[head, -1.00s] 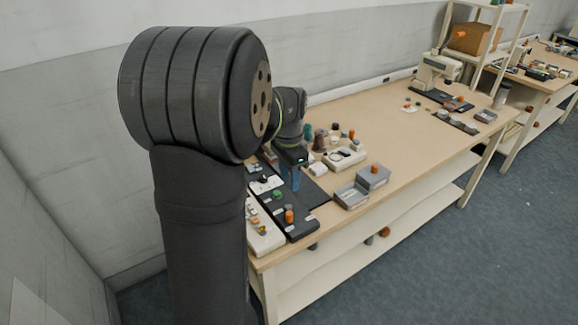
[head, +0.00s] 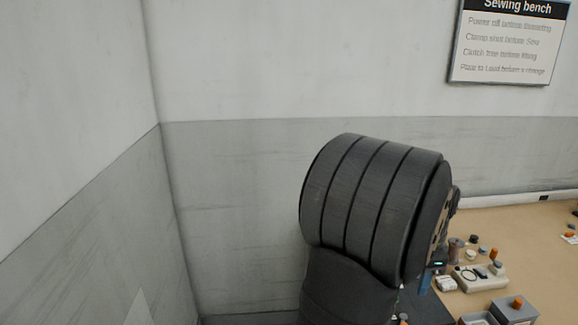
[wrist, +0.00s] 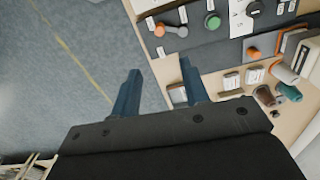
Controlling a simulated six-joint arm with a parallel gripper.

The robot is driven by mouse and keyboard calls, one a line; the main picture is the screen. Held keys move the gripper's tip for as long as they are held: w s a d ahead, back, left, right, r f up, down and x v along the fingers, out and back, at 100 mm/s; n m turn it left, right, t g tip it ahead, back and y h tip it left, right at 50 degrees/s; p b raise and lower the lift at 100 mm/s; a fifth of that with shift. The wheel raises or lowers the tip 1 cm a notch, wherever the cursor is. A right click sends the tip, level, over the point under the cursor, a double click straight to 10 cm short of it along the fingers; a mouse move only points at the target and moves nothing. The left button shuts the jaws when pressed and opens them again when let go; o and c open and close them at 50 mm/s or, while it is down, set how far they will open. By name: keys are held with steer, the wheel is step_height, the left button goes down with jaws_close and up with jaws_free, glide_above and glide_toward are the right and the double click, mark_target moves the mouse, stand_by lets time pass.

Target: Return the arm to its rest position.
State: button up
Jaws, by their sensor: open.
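My gripper (wrist: 160,88) shows in the wrist view with its two blue fingers apart and nothing between them. The left finger is over the floor and the right finger is over the edge of the bench (wrist: 150,63). In the head view my arm's large dark joint fills the middle and hides most of the gripper; only a bit of blue shows beside it at the right.
The bench top (head: 545,235) lies at the right in the head view. It holds a pale device (head: 478,277), grey boxes (head: 513,310) and several small rolls. A dark mat (wrist: 225,50) with coloured knobs shows in the wrist view.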

step_height(320, 180, down, 17)
steer(key=shift+r, duration=0.1)
stand_by(0.3)
steer(key=shift+s, duration=0.1)
steer(key=shift+s+d+n, duration=0.15)
steer(key=shift+d+n, duration=0.2)
steer(key=shift+n, duration=0.45)
steer(key=d+n, duration=0.1)
steer(key=n, duration=0.1)
steer(key=d+n, duration=0.1)
steer(key=n, duration=0.1)
steer(key=shift+s, duration=0.2)
steer(key=d+n, duration=0.1)
steer(key=n, duration=0.2)
steer(key=shift+w+d, duration=0.1)
steer(key=shift+d, duration=0.1)
steer(key=n, duration=0.1)
steer(key=d+n, duration=0.1)
steer(key=n, duration=0.1)
steer(key=shift+w+d, duration=0.2)
steer(key=shift+w, duration=0.1)
steer(key=shift+r+n, duration=0.3)
steer(key=shift+r, duration=0.35)
stand_by(0.7)
stand_by(1.8)
